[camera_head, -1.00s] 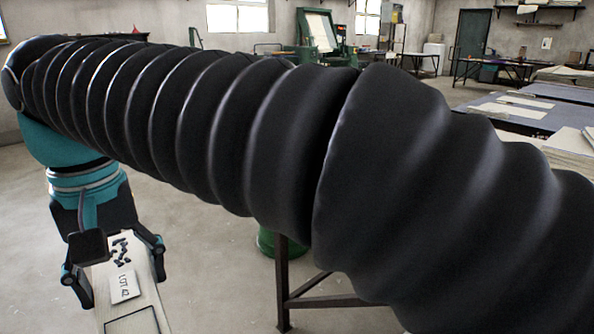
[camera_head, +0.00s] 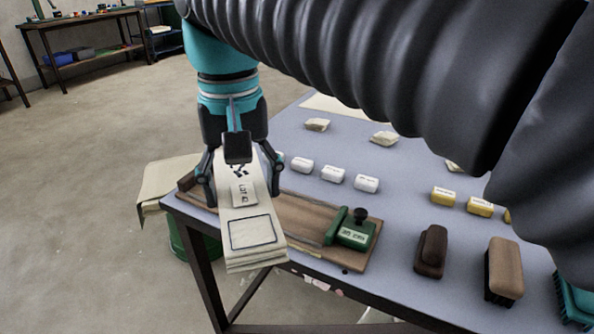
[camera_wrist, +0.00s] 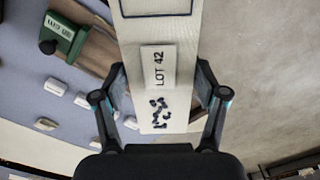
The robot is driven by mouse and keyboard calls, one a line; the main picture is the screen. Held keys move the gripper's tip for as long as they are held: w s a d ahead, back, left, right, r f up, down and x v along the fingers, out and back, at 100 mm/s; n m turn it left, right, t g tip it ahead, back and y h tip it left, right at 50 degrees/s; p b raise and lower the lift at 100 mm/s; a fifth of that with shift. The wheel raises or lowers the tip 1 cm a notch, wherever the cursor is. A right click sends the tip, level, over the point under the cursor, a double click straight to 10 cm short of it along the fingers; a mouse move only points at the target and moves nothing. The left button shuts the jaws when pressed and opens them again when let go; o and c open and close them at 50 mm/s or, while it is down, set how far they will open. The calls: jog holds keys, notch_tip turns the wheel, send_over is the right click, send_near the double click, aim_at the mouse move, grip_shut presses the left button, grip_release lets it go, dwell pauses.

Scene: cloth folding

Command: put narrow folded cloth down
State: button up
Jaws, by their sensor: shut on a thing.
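The narrow folded cloth (camera_head: 250,258) is cream, with a printed rectangle, a white "LOT 42" label and dark marks. It also shows in the wrist view (camera_wrist: 190,60). My gripper (camera_head: 238,195) is shut across the cloth's width, one finger on each long side; the wrist view shows this too (camera_wrist: 165,95). The cloth lies flat and stiff in the grip, over the table's front left corner, its front end past the edge. I cannot tell whether it touches the wooden board (camera_head: 300,225) below it.
The table (camera_head: 395,260) holds a green block with a knob (camera_head: 353,230) on the board, white blocks (camera_head: 333,173), yellow blocks (camera_head: 480,206) and brushes (camera_head: 504,270). Another cream cloth (camera_head: 165,185) hangs at the left over a green bin (camera_head: 200,245). Open floor lies left.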

jog(key=w+d+n, duration=0.5)
jog(key=w, duration=0.4)
jog(key=w+d+n, duration=0.4)
jog(key=w+d, duration=0.1)
jog(key=w, duration=0.3)
jog(key=s+a+f, duration=0.1)
jog(key=a+f, duration=0.1)
jog(key=a, duration=0.1)
jog(key=s+a+f, duration=0.2)
jog(key=a, duration=0.2)
jog(key=s+a+f, duration=0.1)
jog(key=a+f, duration=0.1)
jog(key=a, duration=0.2)
jog(key=shift+s+f+b, duration=0.1)
jog(key=shift+s+b, duration=0.05)
jog(key=shift+b, duration=0.2)
jog(key=shift+f, duration=2)
jog(key=shift+f+b, duration=0.15)
jog(key=shift+b, duration=0.2)
jog(key=o, duration=1.3)
notch_tip(320, 180, up, 12)
jog(key=shift+r+p, duration=0.2)
jog(key=shift+p, duration=0.95)
